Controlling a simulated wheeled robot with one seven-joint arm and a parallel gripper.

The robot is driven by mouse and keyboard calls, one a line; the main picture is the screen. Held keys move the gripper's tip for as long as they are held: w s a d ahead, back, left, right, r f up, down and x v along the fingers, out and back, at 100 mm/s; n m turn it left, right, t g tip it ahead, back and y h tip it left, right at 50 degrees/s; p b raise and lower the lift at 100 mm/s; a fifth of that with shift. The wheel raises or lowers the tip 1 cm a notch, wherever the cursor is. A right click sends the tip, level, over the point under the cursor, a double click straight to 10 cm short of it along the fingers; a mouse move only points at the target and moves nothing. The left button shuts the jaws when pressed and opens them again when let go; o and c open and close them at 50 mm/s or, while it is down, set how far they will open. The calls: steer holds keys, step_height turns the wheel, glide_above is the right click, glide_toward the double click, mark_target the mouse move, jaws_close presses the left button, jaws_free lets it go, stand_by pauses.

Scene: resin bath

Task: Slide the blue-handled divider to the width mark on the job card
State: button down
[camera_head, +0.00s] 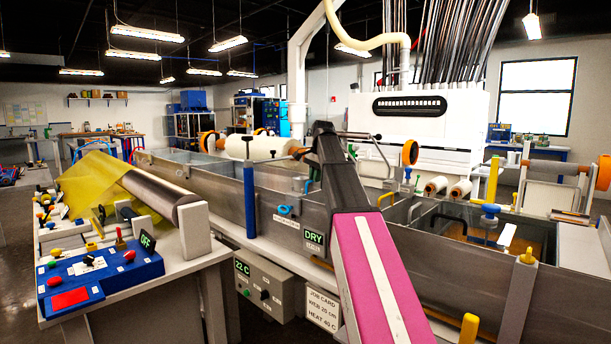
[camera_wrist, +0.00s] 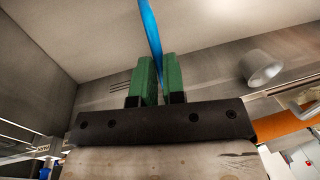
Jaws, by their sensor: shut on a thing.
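In the wrist view, the green fingers of my gripper (camera_wrist: 159,75) are shut on a thin blue bar, the divider's handle (camera_wrist: 151,32), which runs up out of the frame from between them. The divider's panel cannot be made out there. The job card (camera_head: 322,310) is on the bath's front, reading WEB, a width in cm that looks like 30, and HEAT 40 C.
The long grey bath (camera_head: 400,275) crosses the view. A DRY sign (camera_head: 314,237) and a control box (camera_head: 263,290) showing 22 C are on its front. Yellow handles (camera_head: 527,256) stand at the right. A blue control panel (camera_head: 99,279) and yellow sheet (camera_head: 92,184) are at left.

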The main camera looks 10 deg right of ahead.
steer(key=shift+s+d, duration=0.15)
steer(key=shift+s, duration=0.05)
steer(key=c, duration=1.2)
jaws_free()
steer(key=shift+s, duration=0.1)
step_height(320, 180, up, 11)
steer(key=s+d, duration=0.1)
steer(key=shift+s+d+f, duration=0.15)
steer(key=shift+s, duration=0.15)
